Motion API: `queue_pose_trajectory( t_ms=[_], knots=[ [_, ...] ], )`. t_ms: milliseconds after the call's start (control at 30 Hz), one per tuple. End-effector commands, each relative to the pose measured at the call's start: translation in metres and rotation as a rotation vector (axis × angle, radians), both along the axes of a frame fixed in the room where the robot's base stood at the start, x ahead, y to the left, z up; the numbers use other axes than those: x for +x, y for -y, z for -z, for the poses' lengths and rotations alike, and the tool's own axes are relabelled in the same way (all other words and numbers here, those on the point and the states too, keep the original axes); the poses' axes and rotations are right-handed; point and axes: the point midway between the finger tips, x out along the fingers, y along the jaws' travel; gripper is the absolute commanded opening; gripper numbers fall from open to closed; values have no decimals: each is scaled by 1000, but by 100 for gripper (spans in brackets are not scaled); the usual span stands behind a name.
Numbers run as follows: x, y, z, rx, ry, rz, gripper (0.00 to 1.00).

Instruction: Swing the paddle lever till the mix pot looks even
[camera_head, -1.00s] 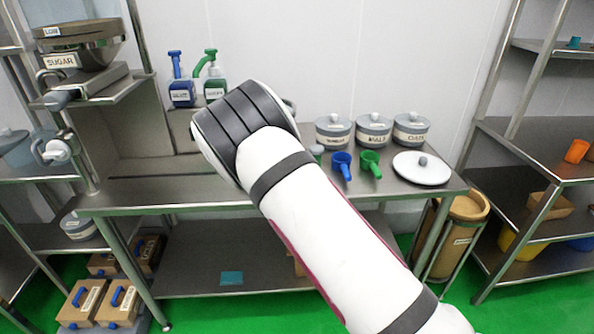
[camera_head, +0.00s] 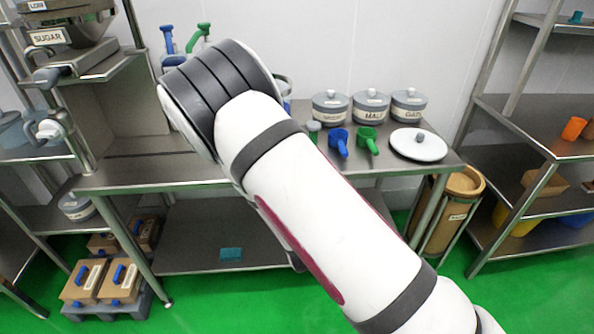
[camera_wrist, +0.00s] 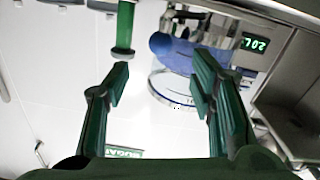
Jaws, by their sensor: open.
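My gripper (camera_wrist: 162,80) is open in the wrist view, its two green fingers apart with nothing held between them. Beyond the fingertips are a rounded blue part (camera_wrist: 180,50) and a pale round rim with a blue line (camera_wrist: 170,95); I cannot tell whether these belong to the mix pot. A green upright handle with a grey collar (camera_wrist: 125,28) stands beyond the left finger; I cannot tell if it is the paddle lever. In the head view my arm hides the gripper and most of what stands behind it; a grey rim (camera_head: 284,79) shows past its edge. The pot's contents are not visible.
Blue (camera_head: 170,50) and green (camera_head: 198,38) pump bottles stand behind my arm. Lidded pots (camera_head: 370,106), a blue scoop (camera_head: 339,141), a green scoop (camera_head: 367,139) and a white lid (camera_head: 418,145) occupy the steel table's (camera_head: 150,172) right side. A sugar dispenser (camera_head: 68,42) is at left.

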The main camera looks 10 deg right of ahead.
Motion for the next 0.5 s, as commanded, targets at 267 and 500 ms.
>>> queue_pose_trajectory(
  t_ms=[267,500],
  knots=[
    [13,23,15,71,-49,-61,50],
    [14,48,20,236,-87,-228,50]
  ],
)
